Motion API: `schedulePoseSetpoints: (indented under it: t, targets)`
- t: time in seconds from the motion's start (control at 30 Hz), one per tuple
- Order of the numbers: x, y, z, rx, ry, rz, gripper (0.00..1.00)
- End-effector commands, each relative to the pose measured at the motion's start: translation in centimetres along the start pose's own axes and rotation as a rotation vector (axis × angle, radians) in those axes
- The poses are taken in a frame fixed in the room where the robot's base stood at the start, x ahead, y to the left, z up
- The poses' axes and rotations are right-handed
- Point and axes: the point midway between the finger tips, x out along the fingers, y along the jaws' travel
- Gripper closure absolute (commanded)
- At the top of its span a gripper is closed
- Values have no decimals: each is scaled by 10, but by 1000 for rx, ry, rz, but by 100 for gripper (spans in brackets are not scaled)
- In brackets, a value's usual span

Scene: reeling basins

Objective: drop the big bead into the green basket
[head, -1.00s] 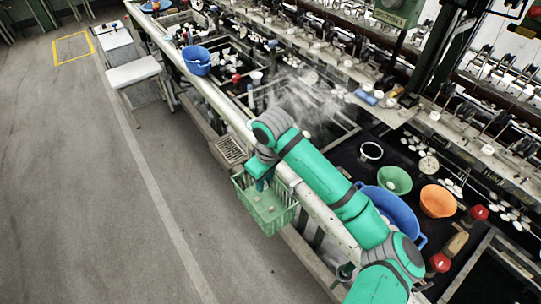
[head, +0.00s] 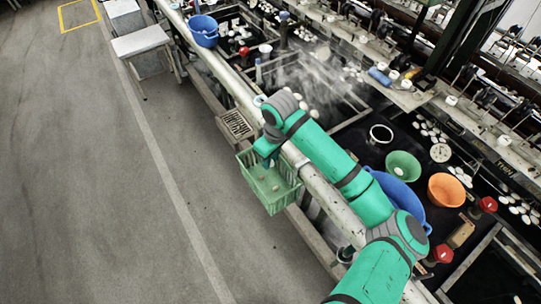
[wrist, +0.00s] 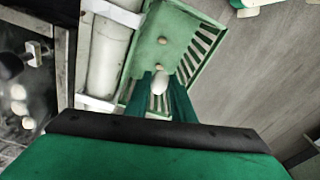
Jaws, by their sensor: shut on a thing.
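The green basket (head: 283,199) hangs on the floor side of the long pale rail, left of my arm in the head view. It also shows below my gripper in the wrist view (wrist: 181,22). My gripper (wrist: 158,84) is shut on the big bead (wrist: 160,80), a white oval piece between its fingertips. In the head view my gripper (head: 268,155) is over the basket's back edge, and the bead there is hidden. In the wrist view the bead shows against the basket's inside. Small pale pieces (wrist: 162,40) lie in the basket.
The pale rail (head: 320,185) runs beside the basket. Right of it are a blue basin (head: 400,192), a green bowl (head: 403,165) and an orange bowl (head: 446,190). Another blue basin (head: 203,30) stands at the far end.

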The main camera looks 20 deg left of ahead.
Motion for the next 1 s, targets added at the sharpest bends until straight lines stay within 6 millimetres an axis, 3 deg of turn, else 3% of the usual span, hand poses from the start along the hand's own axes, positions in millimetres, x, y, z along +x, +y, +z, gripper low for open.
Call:
schedulePoseSetpoints:
  t: [0.23, 0.3, 0.33, 0.73, 1.0]
  targets:
    - [0, 0, 0, 1, 0, 0, 83]
    - [0, 0, 0, 1, 0, 0, 61]
    - [0, 0, 0, 1, 0, 1, 56]
    - [-7, 1, 0, 1, 2, 2, 56]
    - [-51, 1, -1, -1, 2, 3, 56]
